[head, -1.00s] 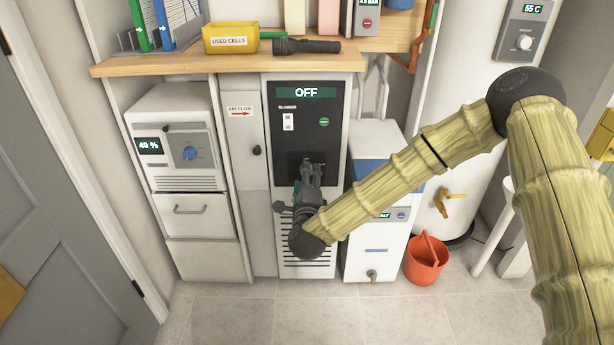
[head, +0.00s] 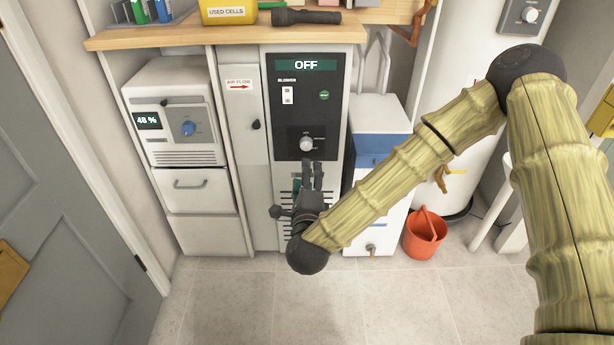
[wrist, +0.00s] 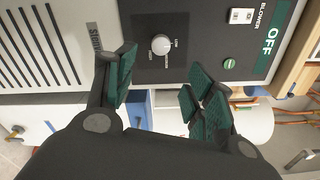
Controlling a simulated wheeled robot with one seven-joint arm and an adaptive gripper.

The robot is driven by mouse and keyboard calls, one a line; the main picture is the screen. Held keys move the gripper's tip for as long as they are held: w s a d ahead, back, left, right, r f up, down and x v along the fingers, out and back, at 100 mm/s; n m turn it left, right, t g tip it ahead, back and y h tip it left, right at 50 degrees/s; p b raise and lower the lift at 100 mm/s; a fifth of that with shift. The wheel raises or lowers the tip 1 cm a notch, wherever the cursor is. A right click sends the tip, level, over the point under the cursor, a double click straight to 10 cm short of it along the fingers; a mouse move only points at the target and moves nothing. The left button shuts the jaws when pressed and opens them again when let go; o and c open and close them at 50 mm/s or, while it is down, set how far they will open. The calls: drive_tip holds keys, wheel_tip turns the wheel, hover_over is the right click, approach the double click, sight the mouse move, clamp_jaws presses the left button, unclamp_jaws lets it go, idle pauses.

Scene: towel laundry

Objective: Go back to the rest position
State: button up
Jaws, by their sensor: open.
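My gripper (head: 312,176) is open and empty in front of the lower part of the blower cabinet in the head view. In the wrist view its fingers (wrist: 160,85) stand apart with green pads, and nothing is between them. The blower panel (head: 280,125) is black, and its display (head: 306,65) reads OFF. A round silver knob (head: 306,144) sits low on the panel, just above my fingertips in the head view. The knob also shows in the wrist view (wrist: 160,44), clear of the fingers. The vent slots of the cabinet are partly hidden behind my gripper.
A white unit (head: 173,110) reading 48 % stands left. A white and blue box (head: 378,147) and an orange bucket (head: 425,234) stand right. A wooden shelf (head: 180,36) holds a yellow box (head: 228,11) and a flashlight (head: 305,17). The floor (head: 230,300) in front is clear.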

drive_tip(key=s+d+f+n+g+y, duration=0.2)
drive_tip(key=s+f+n+g, duration=0.35)
drive_tip(key=f, duration=0.65)
drive_tip(key=s+d+f+n+g+y, duration=0.1)
drive_tip(key=s+d+f+n+g, duration=0.15)
drive_tip(key=s+f+n, duration=0.6)
drive_tip(key=s+d+f+n+g+h, duration=0.1)
drive_tip(key=s+d+f+n+g, duration=0.15)
drive_tip(key=s+d+f, duration=0.5)
drive_tip(key=s+d+f+n+g+h, duration=0.15)
drive_tip(key=s+d+g, duration=0.3)
drive_tip(key=s, duration=0.55)
drive_tip(key=s+d+f+n+g+h, duration=0.1)
drive_tip(key=s+d+f+n+g, duration=0.2)
drive_tip(key=s+d+f, duration=0.4)
wheel_tip(320, 180, up, 33)
drive_tip(key=a+p, duration=0.1)
drive_tip(key=p, duration=3)
drive_tip(key=shift+s, duration=0.45)
drive_tip(key=shift+f+y, duration=0.1)
drive_tip(key=shift+y, duration=0.15)
